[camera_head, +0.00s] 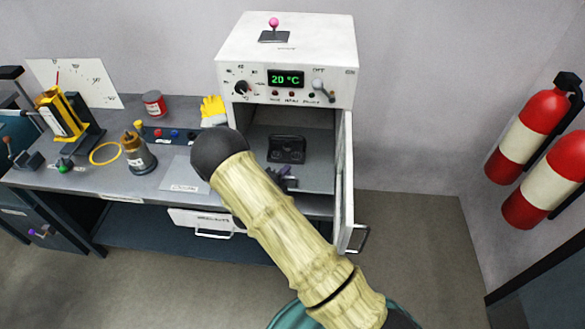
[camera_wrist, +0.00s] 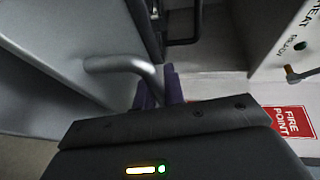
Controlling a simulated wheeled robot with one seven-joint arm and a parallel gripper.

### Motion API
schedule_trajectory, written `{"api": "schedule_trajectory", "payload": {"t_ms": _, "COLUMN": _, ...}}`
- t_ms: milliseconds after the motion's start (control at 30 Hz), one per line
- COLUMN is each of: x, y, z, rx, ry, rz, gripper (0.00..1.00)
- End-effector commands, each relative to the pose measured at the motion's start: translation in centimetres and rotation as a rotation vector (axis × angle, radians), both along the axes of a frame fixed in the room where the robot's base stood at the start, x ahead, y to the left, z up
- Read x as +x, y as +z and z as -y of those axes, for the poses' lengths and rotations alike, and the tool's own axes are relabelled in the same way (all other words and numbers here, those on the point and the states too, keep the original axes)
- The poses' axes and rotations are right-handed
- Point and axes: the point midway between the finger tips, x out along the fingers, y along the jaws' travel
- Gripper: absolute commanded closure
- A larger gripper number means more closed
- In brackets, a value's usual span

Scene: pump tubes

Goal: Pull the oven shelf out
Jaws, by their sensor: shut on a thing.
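The white oven (camera_head: 300,45) stands on the bench with its door (camera_head: 346,185) swung open to the right. The grey oven shelf (camera_head: 318,172) is inside, low in the opening, with a black two-dial object (camera_head: 287,148) on it. My gripper (camera_head: 284,180) is at the shelf's front edge, partly hidden by my arm in the head view. In the wrist view, the purple fingertips of my gripper (camera_wrist: 158,90) are closed on a grey bar handle (camera_wrist: 118,64) that joins a grey panel. The far part of the grip is hidden.
The oven display (camera_head: 286,79) reads 20 °C. A drawer (camera_head: 205,222) is below. Fire extinguishers (camera_head: 528,135) hang at right. Floor right of the door is clear.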

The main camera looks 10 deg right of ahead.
Motion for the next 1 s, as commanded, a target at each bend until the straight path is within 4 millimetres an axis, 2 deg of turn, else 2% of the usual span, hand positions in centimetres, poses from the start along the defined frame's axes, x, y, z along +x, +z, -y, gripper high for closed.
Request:
{"api": "schedule_trajectory", "payload": {"t_ms": 333, "x": -0.2, "y": -0.1, "z": -0.1, "rx": 0.001, "ry": 0.000, "rz": -0.002, "gripper": 1.00}}
{"api": "schedule_trajectory", "payload": {"t_ms": 367, "x": -0.1, "y": -0.1, "z": -0.1, "rx": 0.001, "ry": 0.000, "rz": -0.002, "gripper": 0.85}}
{"api": "schedule_trajectory", "payload": {"t_ms": 400, "x": -0.1, "y": -0.1, "z": -0.1, "rx": 0.001, "ry": 0.000, "rz": -0.002, "gripper": 0.80}}
{"api": "schedule_trajectory", "payload": {"t_ms": 767, "x": -0.4, "y": 0.0, "z": -0.3, "rx": 0.001, "ry": 0.000, "rz": -0.001, "gripper": 0.80}}
{"api": "schedule_trajectory", "payload": {"t_ms": 1000, "x": -2.7, "y": 0.5, "z": -2.3, "rx": 0.001, "ry": 0.004, "rz": -0.001, "gripper": 0.80}}
